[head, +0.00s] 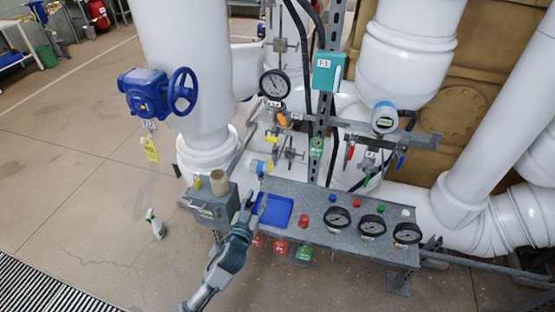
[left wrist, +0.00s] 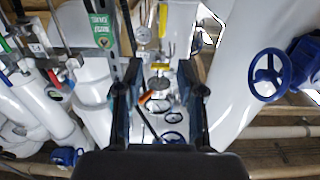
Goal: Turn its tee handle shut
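Small valves with thin metal tee handles sit on the pipework below the round gauge. One grey tee-handled valve (head: 290,153) is at mid-height in the head view, with another (head: 282,45) higher up. I cannot tell which handle is meant. My left gripper (head: 252,200) is in front of the pipework, beside the grey box and above the left end of the bench, apart from these handles. In the left wrist view my left gripper (left wrist: 159,80) has its two fingers spread with nothing held. Valve fittings (left wrist: 160,83) show beyond the gap. My right gripper is not in view.
A grey bench (head: 320,222) carries a blue tray (head: 273,210), buttons and gauges. A grey box (head: 212,207) with a tan cup (head: 219,181) stands left of my gripper. A blue handwheel valve (head: 145,93) is on the left pipe. A spray bottle (head: 155,224) stands on the floor.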

